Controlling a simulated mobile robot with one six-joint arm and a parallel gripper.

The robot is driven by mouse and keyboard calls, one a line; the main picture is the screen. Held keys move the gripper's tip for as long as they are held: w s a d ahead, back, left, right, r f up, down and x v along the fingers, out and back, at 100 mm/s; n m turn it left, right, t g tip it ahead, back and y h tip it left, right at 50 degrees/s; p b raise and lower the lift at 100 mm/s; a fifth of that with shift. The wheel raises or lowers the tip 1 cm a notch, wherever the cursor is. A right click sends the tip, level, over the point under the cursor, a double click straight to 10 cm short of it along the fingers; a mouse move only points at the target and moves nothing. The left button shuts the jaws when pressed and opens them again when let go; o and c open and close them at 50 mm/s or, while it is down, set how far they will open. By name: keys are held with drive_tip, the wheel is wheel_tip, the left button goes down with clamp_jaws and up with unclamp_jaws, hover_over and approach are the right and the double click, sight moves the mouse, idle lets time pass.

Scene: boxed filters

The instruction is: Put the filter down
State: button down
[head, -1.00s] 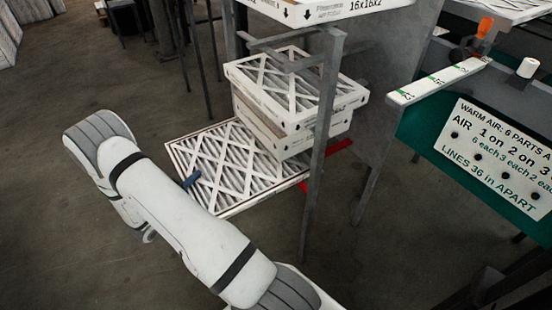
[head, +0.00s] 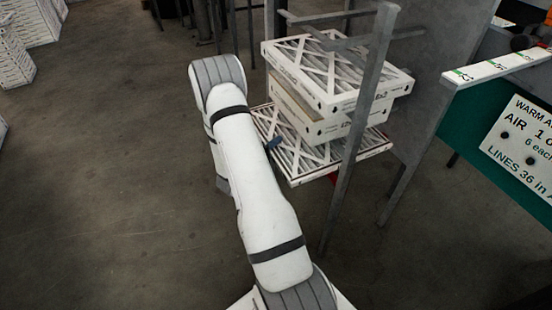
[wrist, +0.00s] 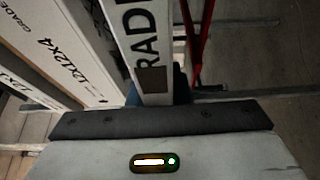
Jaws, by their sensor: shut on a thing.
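The filter (head: 290,160), a flat white-framed panel with grey pleats and crossed white strips, is low beside the rack in the head view. My gripper, with a blue finger (head: 275,144) showing past my arm, is shut on its near left edge. In the wrist view the filter's white edge (wrist: 145,35), with part of a printed word, runs up from my gripper (wrist: 152,95). The filter's back part is hidden behind the stacked filters, and a rack post crosses in front of it. I cannot tell whether it rests on anything.
A stack of boxed filters (head: 335,72) stands in the grey rack, above and behind the held one in the picture. A rack post (head: 362,130) stands in front at right. A green bench (head: 475,125) with a sign is further right.

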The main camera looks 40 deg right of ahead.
drive_tip(key=f+b, duration=0.1)
drive_tip(key=f, duration=0.1)
drive_tip(key=f+b, duration=0.2)
drive_tip(key=f, duration=0.1)
drive_tip(key=shift+d, duration=0.2)
drive_tip(key=shift+s, duration=0.1)
drive_tip(key=c, duration=1.8)
unclamp_jaws()
drive_tip(key=shift+f, duration=0.1)
drive_tip(key=o, duration=0.5)
